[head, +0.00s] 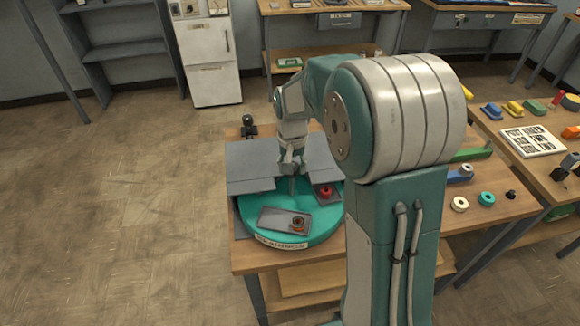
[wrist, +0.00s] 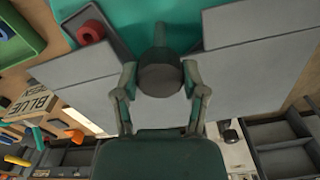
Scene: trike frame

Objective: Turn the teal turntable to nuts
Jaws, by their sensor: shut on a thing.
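The teal turntable (head: 258,226) sits on the wooden bench, partly covered by grey plates (head: 250,160). It shows as a teal patch in the wrist view (wrist: 185,15). A label (head: 281,243) is on its front rim; I cannot read it surely. A grey tray (head: 270,218) with a dark and orange round part lies at the front. A red ring (head: 326,192) sits in another tray to the right, also in the wrist view (wrist: 91,32). My gripper (head: 291,172) is shut on a dark upright post (wrist: 160,78) of the turntable, a finger on each side.
Cream (head: 460,204) and teal (head: 487,198) rings lie on the bench to the right of my arm. A small black object (head: 249,128) stands at the back left bench edge. A side table (head: 540,165) with coloured parts is at the far right. Floor at left is clear.

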